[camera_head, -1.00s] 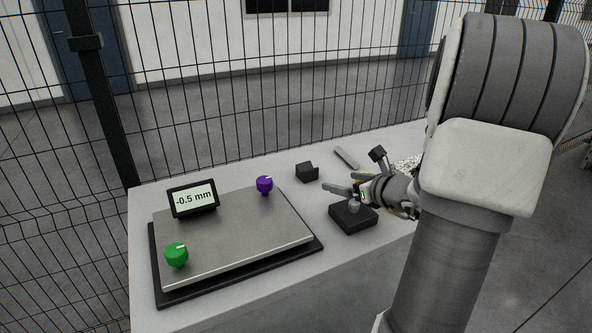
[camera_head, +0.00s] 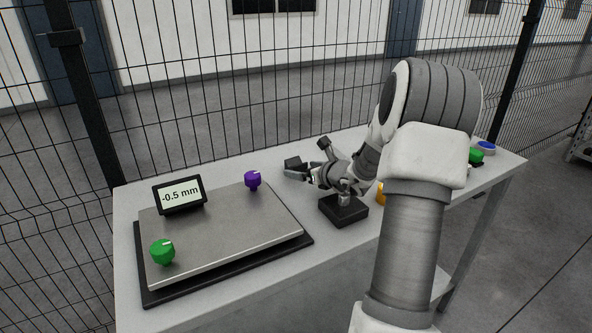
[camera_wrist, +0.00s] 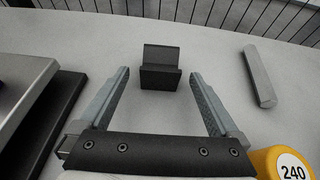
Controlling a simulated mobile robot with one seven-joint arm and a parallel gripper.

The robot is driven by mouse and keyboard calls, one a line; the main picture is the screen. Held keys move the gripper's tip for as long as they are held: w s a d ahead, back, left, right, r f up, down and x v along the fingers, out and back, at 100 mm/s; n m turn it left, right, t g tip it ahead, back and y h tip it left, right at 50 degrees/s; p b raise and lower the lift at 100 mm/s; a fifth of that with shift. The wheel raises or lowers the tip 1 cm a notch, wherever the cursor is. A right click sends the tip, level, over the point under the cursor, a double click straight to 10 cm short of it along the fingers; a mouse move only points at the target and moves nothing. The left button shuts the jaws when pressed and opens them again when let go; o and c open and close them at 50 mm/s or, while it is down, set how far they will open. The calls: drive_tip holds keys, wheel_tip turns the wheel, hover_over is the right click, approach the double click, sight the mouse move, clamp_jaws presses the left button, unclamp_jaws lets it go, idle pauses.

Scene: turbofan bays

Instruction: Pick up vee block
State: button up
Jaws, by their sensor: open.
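The vee block is a small dark block (camera_head: 291,163) on the table, behind and to the right of the metal plate. In the wrist view the block (camera_wrist: 160,67) stands upright, centred ahead of my gripper, with its upper part seen as a lighter notched face. My gripper (camera_head: 304,171) is low over the table, close to the block. In the wrist view the two fingers of my gripper (camera_wrist: 159,77) are spread wide and empty, with the block between or just beyond their tips; I cannot tell if the tips pass its front.
A metal plate (camera_head: 215,232) with a display, a green knob (camera_head: 162,252) and a purple knob (camera_head: 253,180) fills the left. A black base (camera_head: 343,211) stands below my wrist. A grey bar (camera_wrist: 260,77) and a yellow 240 item (camera_wrist: 283,163) lie right of my gripper.

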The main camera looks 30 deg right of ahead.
sight(295, 163)
drive_tip(key=shift+x, duration=1.45)
clamp_jaws()
drive_tip(key=shift+r, duration=0.1)
